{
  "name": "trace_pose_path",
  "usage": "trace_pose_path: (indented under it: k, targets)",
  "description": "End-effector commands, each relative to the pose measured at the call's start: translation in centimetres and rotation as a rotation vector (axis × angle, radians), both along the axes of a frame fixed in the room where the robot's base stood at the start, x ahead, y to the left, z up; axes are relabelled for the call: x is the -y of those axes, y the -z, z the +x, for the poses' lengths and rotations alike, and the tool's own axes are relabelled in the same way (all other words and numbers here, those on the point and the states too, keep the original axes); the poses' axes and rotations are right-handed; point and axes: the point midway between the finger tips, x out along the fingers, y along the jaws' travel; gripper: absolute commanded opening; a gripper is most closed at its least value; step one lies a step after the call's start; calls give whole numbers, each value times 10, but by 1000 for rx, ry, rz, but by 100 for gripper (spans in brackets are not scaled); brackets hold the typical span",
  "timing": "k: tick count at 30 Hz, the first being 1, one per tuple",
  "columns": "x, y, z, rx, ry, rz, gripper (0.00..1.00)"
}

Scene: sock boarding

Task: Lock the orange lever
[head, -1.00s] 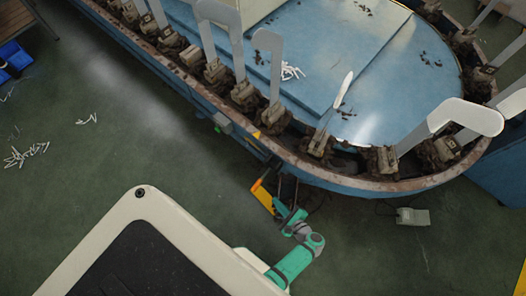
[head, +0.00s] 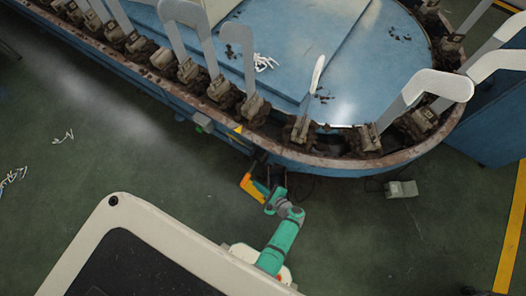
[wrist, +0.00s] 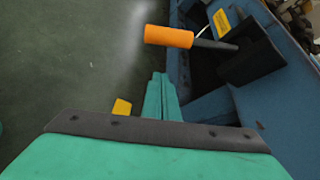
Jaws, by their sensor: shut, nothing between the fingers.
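The orange lever (wrist: 168,36) shows in the wrist view as an orange cylindrical grip on a dark rod. The rod runs right into a dark recess in the side of the blue machine. In the head view my gripper (head: 272,196) is low beside the machine's near side, next to a small orange-yellow shape (head: 247,182). I cannot tell whether that shape is the lever.
The blue oval machine (head: 345,168) carries several upright grey sock boards around its rim. A grey box (head: 401,189) lies on the green floor at right, near a yellow floor line (head: 510,235). The floor left of the machine is mostly clear.

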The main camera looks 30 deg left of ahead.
Motion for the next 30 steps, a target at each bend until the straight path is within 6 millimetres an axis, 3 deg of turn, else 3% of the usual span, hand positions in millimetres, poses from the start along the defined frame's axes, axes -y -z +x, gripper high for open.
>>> trace_pose_path:
  k: [7, 30]
  targets:
    - [-20, 10, 6, 0, -1, -1, 0]
    - [-27, -26, -10, 0, 0, -1, 0]
